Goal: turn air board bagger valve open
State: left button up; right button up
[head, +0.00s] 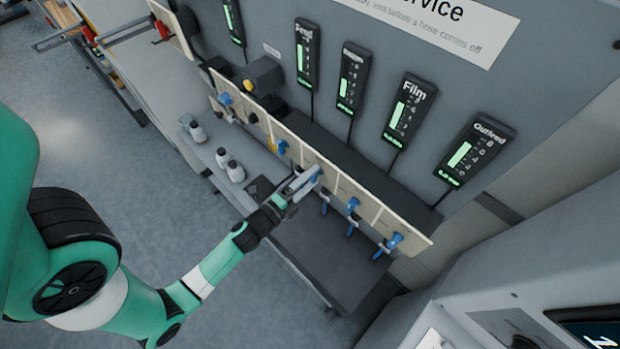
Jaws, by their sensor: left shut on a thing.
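The air board (338,184) is a long pale panel with a row of small blue-handled valves, running from upper left to lower right. My left gripper (312,177) is at a blue valve (317,173) near the middle of the row and is shut on its handle. The gripper hides part of that handle, and the valve's label is too small to read. Other blue valves sit to the right (352,204) and at the far right end (394,240), with more to the left (282,147). My right gripper is not in view.
Gauges with green bars hang above the board, including one labelled Film (409,108) and one labelled Outleed or similar (474,150). Small white bottles (235,172) stand on a ledge left of my gripper. A dark box with a yellow button (262,77) sticks out at upper left.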

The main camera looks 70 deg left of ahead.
pick_arm(q)
jog(key=o, duration=1.3)
jog(key=v, duration=1.1)
jog(key=shift+s+d+p, duration=0.25)
jog(key=shift+s+p, duration=0.05)
jog(key=shift+p, duration=0.15)
